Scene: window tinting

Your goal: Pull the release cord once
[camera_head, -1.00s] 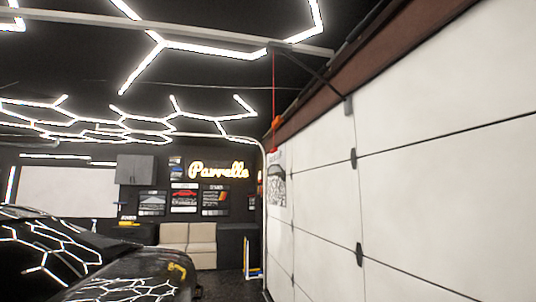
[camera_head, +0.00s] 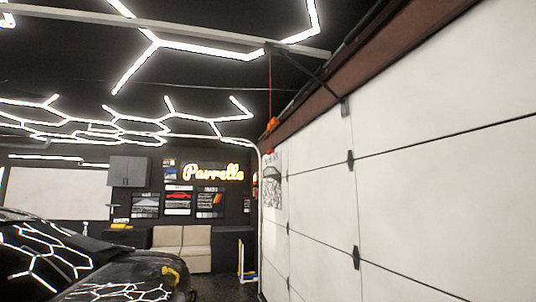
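The release cord (camera_head: 270,85) is a thin red line hanging from the ceiling rail near the top of the garage door. A red-orange handle (camera_head: 272,124) is at its lower end, in front of the dark red beam's far end. The white panelled garage door (camera_head: 430,190) is shut and fills the right side. Neither of my grippers shows in the head view.
A dark, glossy car (camera_head: 60,262) stands at the lower left. A beige seat (camera_head: 182,247) and dark cabinets stand at the back wall. A pale curved door track (camera_head: 240,140) runs beside the door. A blue and yellow object (camera_head: 241,262) stands near the door's far end.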

